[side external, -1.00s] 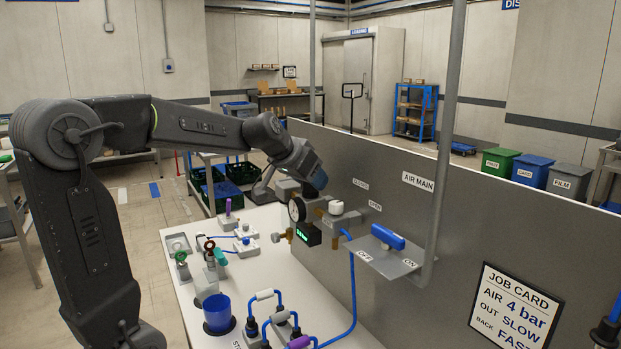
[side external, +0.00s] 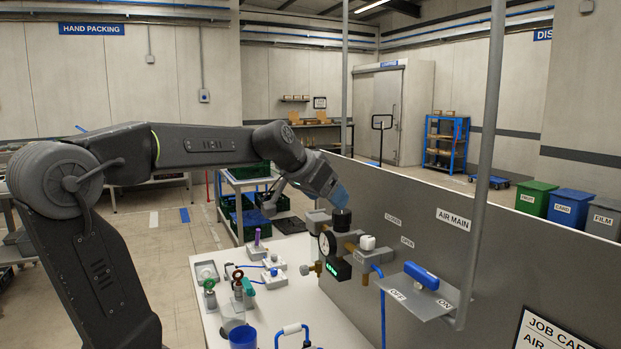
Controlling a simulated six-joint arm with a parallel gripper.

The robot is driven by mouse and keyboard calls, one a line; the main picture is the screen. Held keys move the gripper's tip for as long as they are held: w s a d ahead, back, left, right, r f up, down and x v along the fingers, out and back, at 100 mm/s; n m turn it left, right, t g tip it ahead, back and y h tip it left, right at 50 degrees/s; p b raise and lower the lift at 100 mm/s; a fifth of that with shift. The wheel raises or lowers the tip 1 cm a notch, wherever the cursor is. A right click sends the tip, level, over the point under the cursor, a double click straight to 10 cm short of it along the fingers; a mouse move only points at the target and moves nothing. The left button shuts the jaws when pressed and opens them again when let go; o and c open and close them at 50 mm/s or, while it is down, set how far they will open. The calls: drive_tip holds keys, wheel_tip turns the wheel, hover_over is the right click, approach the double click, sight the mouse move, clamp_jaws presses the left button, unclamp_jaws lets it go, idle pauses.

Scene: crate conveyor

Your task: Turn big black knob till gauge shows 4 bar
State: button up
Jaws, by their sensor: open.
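The big black knob (side external: 342,220) stands upright on top of the air regulator fittings. The round white-faced gauge (side external: 327,244) is just below and left of it; its needle is too small to read. A small box with a green lit display (side external: 338,268) sits under the gauge, its digits unclear. My gripper (side external: 340,199), with blue at its end, is tilted down just above the knob and appears clear of it. It is open; its separate fingertips are hard to make out.
A grey panel (side external: 452,262) runs behind the fittings. A blue lever (side external: 421,275) sits on a bracket at right, near a grey vertical pole (side external: 486,140). Hoses, valves and a blue cup (side external: 242,338) occupy the white bench (side external: 290,250).

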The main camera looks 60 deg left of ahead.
drive_tip(key=v, duration=0.7)
drive_tip(key=shift+f, duration=0.1)
idle(0.4)
drive_tip(key=s+d+f+m+g+h, duration=0.1)
drive_tip(key=s+d+f, duration=0.4)
drive_tip(key=d+f, duration=0.3)
drive_tip(key=s+d+f+m+g+h, duration=0.1)
drive_tip(key=s+d+f+m+g, duration=0.1)
drive_tip(key=s+d+f, duration=0.3)
drive_tip(key=d+f, duration=0.4)
drive_tip(key=shift+s+d+f, duration=0.2)
drive_tip(key=shift+s+f, duration=0.1)
drive_tip(key=shift+s, duration=0.1)
idle(0.9)
